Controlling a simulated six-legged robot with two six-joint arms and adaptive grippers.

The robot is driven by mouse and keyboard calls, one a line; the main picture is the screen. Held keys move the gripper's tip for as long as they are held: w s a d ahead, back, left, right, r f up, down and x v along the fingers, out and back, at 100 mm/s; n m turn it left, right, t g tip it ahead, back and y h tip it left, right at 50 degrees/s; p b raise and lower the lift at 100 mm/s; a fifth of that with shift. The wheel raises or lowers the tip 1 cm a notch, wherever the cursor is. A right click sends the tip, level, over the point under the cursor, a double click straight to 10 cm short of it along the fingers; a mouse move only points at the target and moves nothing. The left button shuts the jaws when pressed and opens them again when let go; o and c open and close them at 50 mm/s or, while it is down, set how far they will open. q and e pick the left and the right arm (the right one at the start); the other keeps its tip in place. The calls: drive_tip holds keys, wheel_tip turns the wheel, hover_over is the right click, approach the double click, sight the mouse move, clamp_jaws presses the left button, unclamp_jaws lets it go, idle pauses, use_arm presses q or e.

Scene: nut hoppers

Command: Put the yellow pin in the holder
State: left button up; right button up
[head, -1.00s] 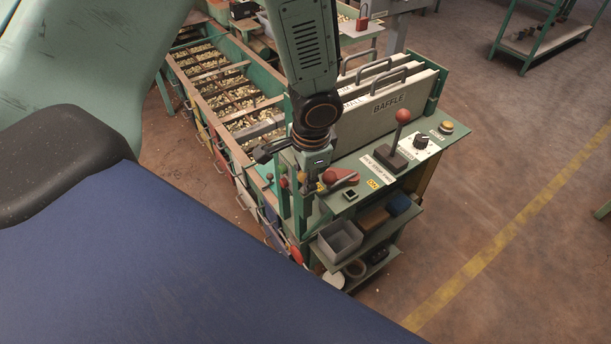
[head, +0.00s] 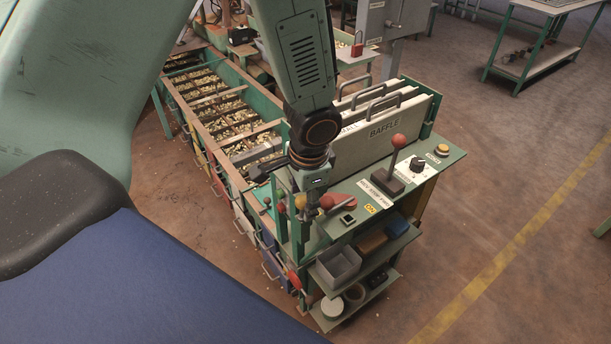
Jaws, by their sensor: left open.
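A small yellow knob (head: 300,202), which looks like the head of the yellow pin, shows at the near end of the hopper bench, right beside my left gripper (head: 311,212). The gripper points down there with its jaws open. The fingers are small and dark against the bench, so I cannot tell whether they touch the pin or stand around it. The pin's lower part is hidden. I cannot make out the holder clearly. My right gripper is not in view.
Red knobs (head: 327,202) stand close by the gripper. A red-knobbed lever (head: 398,142) rises from the control shelf to the right, before the BAFFLE plates (head: 385,128). A grey bin (head: 338,264) sits on a lower shelf. The floor at right is open.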

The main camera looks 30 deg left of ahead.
use_arm(q)
wheel_tip(320, 180, up, 10)
drive_tip(key=s+d, duration=0.1)
drive_tip(key=shift+d, duration=0.25)
idle(0.7)
